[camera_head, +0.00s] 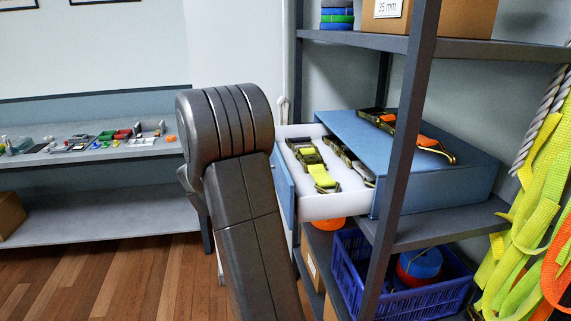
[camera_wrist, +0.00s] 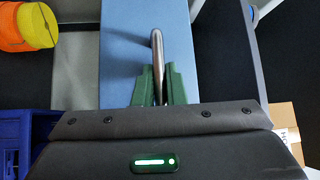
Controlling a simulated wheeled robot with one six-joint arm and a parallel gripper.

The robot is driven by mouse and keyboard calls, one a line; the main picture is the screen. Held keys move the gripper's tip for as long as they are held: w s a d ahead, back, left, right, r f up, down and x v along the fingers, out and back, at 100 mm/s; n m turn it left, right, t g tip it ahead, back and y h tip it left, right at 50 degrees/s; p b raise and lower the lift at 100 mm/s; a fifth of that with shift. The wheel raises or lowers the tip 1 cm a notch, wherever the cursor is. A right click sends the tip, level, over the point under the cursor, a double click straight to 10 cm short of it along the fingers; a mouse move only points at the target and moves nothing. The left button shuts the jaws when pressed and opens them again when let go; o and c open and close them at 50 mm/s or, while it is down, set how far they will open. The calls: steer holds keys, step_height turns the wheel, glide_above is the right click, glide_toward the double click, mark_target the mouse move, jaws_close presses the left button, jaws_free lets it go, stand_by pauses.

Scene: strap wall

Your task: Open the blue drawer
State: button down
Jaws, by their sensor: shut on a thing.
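The blue drawer (camera_head: 284,186) stands pulled out to the left from its blue cabinet (camera_head: 440,155) on the shelf. Its white inside shows, with ratchet buckles and a yellow strap (camera_head: 321,177) in it. In the wrist view the blue drawer front (camera_wrist: 125,62) fills the middle, with a metal bar handle (camera_wrist: 157,45) on it. My gripper (camera_wrist: 161,78) has its green fingers closed around the lower part of this handle. In the head view my arm hides the gripper and the handle.
A ratchet buckle with an orange strap (camera_head: 425,142) lies on the cabinet. A blue crate (camera_head: 400,300) stands below. A grey shelf post (camera_head: 402,140) rises in front of the cabinet. Yellow straps (camera_head: 530,220) hang at right. A workbench (camera_head: 100,152) with small items is at left.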

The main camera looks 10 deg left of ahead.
steer(key=s+a+b, duration=0.1)
steer(key=s+a, duration=0.1)
steer(key=a, duration=0.6)
steer(key=shift+s, duration=0.3)
steer(key=c, duration=1.8)
jaws_free()
steer(key=shift+o, duration=0.2)
steer(key=b+v, duration=0.2)
steer(key=v, duration=1.1)
steer(key=shift+s+a+b, duration=0.15)
steer(key=shift+s+b, duration=0.15)
steer(key=shift+b, duration=0.05)
steer(key=p+x, duration=0.2)
steer(key=x, duration=1.2)
